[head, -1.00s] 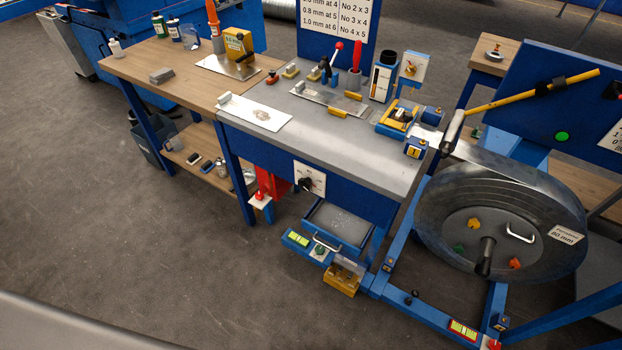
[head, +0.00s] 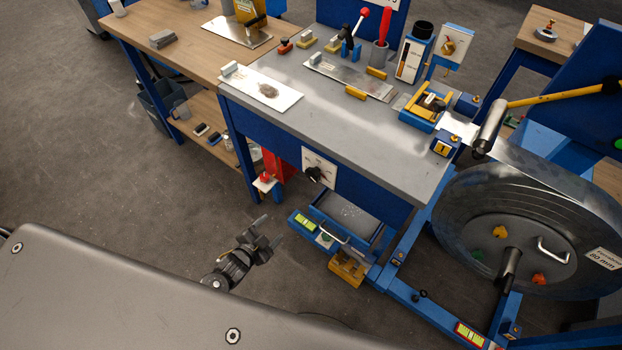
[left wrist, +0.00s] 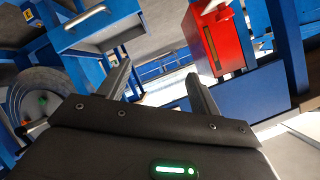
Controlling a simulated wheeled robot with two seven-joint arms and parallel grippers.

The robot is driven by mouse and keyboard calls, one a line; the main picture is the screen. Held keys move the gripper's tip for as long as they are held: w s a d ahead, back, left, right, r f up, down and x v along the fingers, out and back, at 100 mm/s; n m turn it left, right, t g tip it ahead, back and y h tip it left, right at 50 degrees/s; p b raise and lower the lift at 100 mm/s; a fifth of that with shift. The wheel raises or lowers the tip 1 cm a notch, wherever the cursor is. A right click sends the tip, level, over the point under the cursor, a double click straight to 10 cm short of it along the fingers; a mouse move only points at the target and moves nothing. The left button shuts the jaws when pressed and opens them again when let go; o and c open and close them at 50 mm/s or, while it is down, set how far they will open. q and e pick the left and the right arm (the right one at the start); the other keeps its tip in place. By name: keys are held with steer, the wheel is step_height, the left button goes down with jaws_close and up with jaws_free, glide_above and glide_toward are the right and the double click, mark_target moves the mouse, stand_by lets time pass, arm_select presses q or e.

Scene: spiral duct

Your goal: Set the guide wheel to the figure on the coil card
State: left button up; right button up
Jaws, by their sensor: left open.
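A large grey metal coil (head: 460,210) stands on a blue frame at the right. It bears a white card (head: 604,258) reading 80 mm; its upper line is too small to read. I cannot tell for sure which part is the guide wheel. A black dial knob (head: 314,174) sits on a white plate on the bench's front. A brass knob (head: 448,46) sits on a white panel on the benchtop. My left gripper (head: 272,229) is open and empty, low in front of the bench, apart from everything. Its fingers also show in the left wrist view (left wrist: 158,70). My right gripper is not in view.
A red box (left wrist: 222,42) hangs under the bench. A blue drawer (head: 345,220) with a handle and a yellow block (head: 347,268) stand low near my gripper. The benchtop (head: 330,120) holds plates and tools. The floor at left (head: 110,180) is clear.

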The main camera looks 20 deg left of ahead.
mark_target(310, 177)
arm_select(q)
steer(key=w+d+r+m+t+h, duration=0.2)
steer(key=d+r, duration=0.1)
steer(key=r, duration=0.5)
steer(key=w+d+r+m+t+h, duration=0.15)
steer(key=d+r, duration=0.25)
steer(key=r, duration=0.5)
steer(key=shift+h, duration=0.25)
steer(key=x, duration=0.8)
steer(key=shift+w+a, duration=0.1)
steer(key=shift+w, duration=0.25)
steer(key=shift+w+d, duration=0.2)
steer(key=shift+w, duration=0.25)
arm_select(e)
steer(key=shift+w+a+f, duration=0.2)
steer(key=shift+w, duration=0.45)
arm_select(q)
steer(key=shift+c, duration=0.7)
steer(key=c, duration=0.8)
steer(key=shift+c, duration=0.2)
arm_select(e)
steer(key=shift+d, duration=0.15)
